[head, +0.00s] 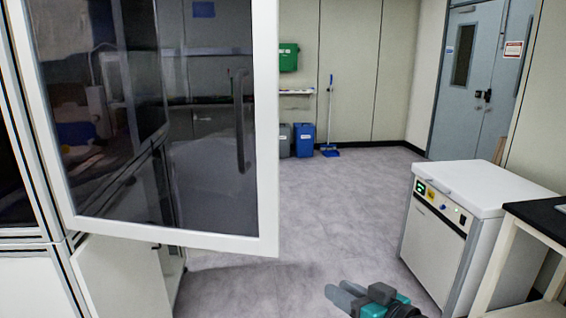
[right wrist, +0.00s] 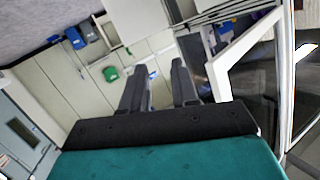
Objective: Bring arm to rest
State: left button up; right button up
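My right gripper (head: 340,291) shows at the bottom of the head view, low over the grey floor, with its dark fingers pointing left. In the right wrist view the right gripper (right wrist: 158,68) has its two fingers apart with nothing between them. My left gripper is in neither view. No object is held in the right gripper.
A white-framed glass door (head: 266,150) stands open at the left, in front of a cabinet. A white lidded unit (head: 435,245) with a control panel and a black-topped table (head: 540,215) stand at the right. The floor (head: 330,205) between is clear. Bins (head: 304,140) stand far back.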

jog(key=s+d+f+g+h, duration=0.1)
jog(key=s+d+f+h, duration=0.2)
jog(key=s+f, duration=0.7)
jog(key=s+d+f+m+h, duration=0.1)
jog(key=s+d+f+h, duration=0.2)
jog(key=s+f, duration=0.6)
jog(key=shift+s+f+m+g, duration=0.3)
jog(key=shift+s+f+g, duration=0.1)
jog(key=shift+f, duration=0.55)
